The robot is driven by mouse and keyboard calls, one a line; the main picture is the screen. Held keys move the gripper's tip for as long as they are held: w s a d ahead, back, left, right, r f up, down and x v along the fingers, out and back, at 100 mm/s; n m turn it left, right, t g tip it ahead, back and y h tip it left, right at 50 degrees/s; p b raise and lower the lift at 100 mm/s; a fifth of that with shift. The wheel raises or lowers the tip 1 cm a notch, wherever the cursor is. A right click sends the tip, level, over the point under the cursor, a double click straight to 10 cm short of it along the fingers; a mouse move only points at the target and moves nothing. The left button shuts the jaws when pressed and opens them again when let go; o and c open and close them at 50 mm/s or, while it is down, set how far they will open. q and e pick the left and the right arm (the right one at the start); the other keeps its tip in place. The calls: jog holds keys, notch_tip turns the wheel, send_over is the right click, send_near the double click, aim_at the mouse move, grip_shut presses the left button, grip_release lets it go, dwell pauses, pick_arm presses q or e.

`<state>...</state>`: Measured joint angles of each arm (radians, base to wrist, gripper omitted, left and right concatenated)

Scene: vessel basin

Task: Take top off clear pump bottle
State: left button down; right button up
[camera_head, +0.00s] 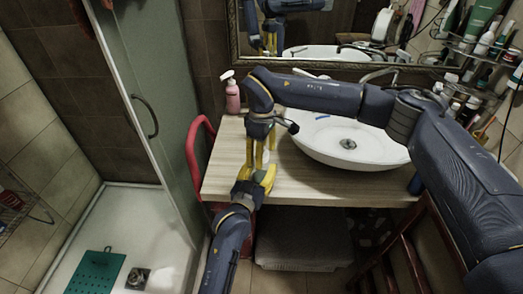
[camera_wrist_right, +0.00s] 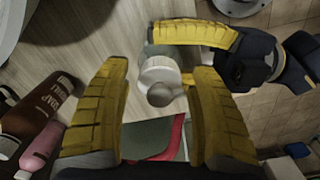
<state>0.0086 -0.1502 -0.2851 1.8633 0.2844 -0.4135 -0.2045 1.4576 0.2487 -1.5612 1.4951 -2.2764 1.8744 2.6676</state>
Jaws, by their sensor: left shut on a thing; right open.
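The clear pump bottle's pale top (camera_wrist_right: 160,80) is seen from above in the right wrist view. It sits between the two yellow fingers of my right gripper (camera_wrist_right: 158,94), which are open and spread on either side of it. My left gripper (camera_head: 266,178) is shut on the bottle from the side over the counter's front left part. One of its yellow fingers also shows behind the top in the right wrist view. In the head view my right gripper (camera_head: 260,148) points down at the same place, and the fingers largely hide the bottle.
The wooden counter (camera_head: 330,185) carries a white basin (camera_head: 350,155) to the right. A brown soap bottle (camera_wrist_right: 38,105) shows in the right wrist view. A red chair frame (camera_head: 191,150) is by the counter's left edge.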

jog(key=shift+c, duration=0.2)
grip_shut()
dwell(0.3)
